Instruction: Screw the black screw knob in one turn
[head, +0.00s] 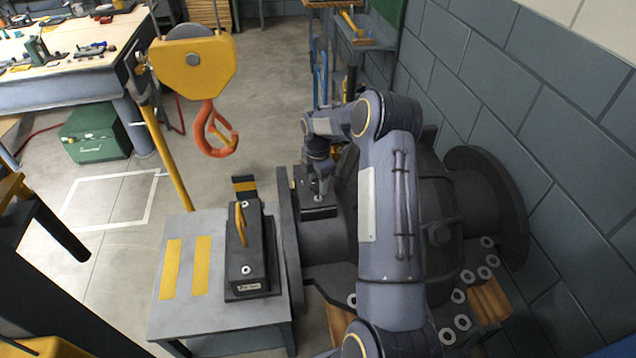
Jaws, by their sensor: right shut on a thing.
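My right arm reaches in from the lower right, and its gripper (319,190) points down at a small black block (318,212) beside the large dark casing (345,235). The gripper is shut at the top of this block, where the black screw knob sits. The knob is too small and too covered by the fingers to make out clearly. My left gripper is not in view.
A grey table (190,318) with yellow stripes carries a black box with a yellow handle (241,224). An orange crane hook (216,130) hangs from a yellow block (193,65). A grey block wall (560,130) closes the right side. Open floor lies at left.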

